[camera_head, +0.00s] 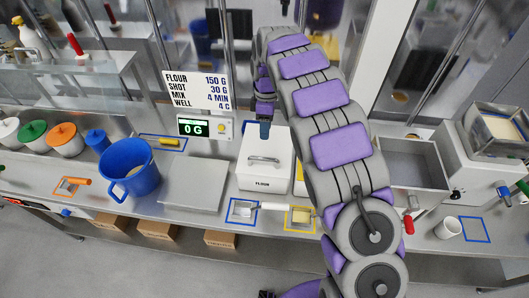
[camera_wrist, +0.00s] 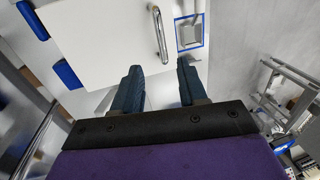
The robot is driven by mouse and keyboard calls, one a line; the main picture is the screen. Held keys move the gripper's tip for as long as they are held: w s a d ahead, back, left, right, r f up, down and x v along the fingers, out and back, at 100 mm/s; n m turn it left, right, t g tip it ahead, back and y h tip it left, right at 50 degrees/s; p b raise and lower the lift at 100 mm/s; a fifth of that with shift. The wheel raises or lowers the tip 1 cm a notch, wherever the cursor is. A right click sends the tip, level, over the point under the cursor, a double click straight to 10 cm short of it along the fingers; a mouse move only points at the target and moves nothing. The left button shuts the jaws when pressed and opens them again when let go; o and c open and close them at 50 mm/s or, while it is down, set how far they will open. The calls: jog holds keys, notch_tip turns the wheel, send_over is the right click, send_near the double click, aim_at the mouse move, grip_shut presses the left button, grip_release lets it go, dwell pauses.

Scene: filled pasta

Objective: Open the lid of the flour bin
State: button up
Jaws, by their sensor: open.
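The flour bin (camera_head: 262,184) is a white box labelled FLOUR on the counter, below the scale display in the head view. Its white lid (camera_head: 275,142) is shut and carries a metal bar handle (camera_head: 264,159). In the wrist view the white lid (camera_wrist: 110,35) fills the upper left and the handle (camera_wrist: 160,34) shows near the top centre. My gripper (camera_head: 265,130) is above the back of the bin, apart from the handle. In the wrist view my gripper (camera_wrist: 159,84) has its two dark blue fingers spread with nothing between them.
A scale plate (camera_head: 190,186) and a blue jug (camera_head: 128,170) stand left of the bin. A scoop (camera_head: 245,210) lies in a blue outline in front, beside a yellow-outlined square (camera_head: 300,218). A metal tray (camera_head: 412,165) is at the right, partly behind my arm.

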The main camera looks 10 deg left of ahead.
jog(key=f, duration=0.3)
jog(key=s+f, duration=0.1)
jog(key=f, duration=0.3)
jog(key=s+f, duration=0.1)
jog(key=f, duration=0.3)
jog(key=shift+s+p, duration=0.15)
jog(key=shift+p, duration=0.2)
grip_shut()
